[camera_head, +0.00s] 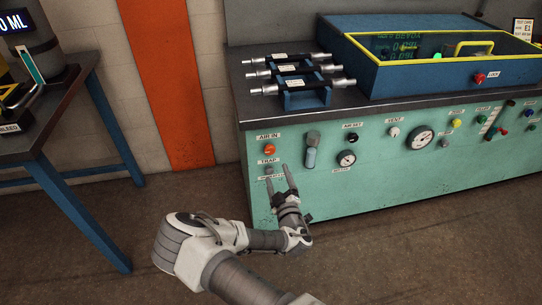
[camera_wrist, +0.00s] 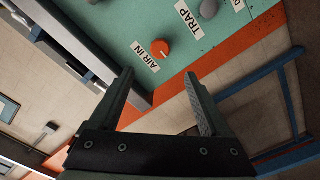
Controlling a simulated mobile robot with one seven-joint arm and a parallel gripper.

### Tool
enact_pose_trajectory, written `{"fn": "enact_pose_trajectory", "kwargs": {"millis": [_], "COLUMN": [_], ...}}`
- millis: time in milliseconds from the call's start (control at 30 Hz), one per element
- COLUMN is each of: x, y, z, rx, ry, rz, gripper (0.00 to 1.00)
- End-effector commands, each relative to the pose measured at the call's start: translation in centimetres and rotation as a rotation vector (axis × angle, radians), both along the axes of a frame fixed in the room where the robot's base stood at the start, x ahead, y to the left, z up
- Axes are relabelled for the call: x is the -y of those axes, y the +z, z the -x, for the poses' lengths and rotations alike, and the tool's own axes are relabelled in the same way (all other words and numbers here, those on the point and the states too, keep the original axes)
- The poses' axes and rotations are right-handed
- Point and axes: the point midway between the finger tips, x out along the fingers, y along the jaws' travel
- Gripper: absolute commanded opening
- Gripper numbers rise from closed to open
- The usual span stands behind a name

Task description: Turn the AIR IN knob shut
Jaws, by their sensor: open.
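The AIR IN knob (camera_head: 269,149) is a small round orange knob on the upper left of the green panel, under its AIR IN label (camera_head: 268,136). In the wrist view the orange knob (camera_wrist: 160,49) shows beyond my fingertips, up and between them, with nothing between the jaws. My gripper (camera_head: 278,173) is open and empty in front of the panel, below the knob in the head view. It also shows open in the wrist view (camera_wrist: 168,82). The fingers look apart from the knob. Which way the knob is turned cannot be told.
The TRAP knob (camera_head: 268,170) is close below, near my left fingertip. The dark bench top (camera_head: 350,105) overhangs the panel. A blue-legged table (camera_head: 52,150) stands at left.

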Motion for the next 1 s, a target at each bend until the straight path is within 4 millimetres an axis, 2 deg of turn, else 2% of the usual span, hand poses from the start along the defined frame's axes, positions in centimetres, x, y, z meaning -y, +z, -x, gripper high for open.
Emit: {"fn": "enact_pose_trajectory", "kwargs": {"millis": [100,300,500,700,1000], "x": [-0.8,-1.9,-2.7,-3.1,-3.1], "y": [-0.1,-0.2,-0.1,-0.1,0.0], "z": [-2.6,-6.6,-9.4,-10.6,-10.8], "rx": [0.002,0.001,0.001,-0.001,-0.001], "ry": [0.001,0.000,-0.001,-0.001,-0.001], "rz": [-0.002,0.000,0.000,0.000,0.000], "gripper": [0.81,0.81,0.81,0.81,0.81]}}
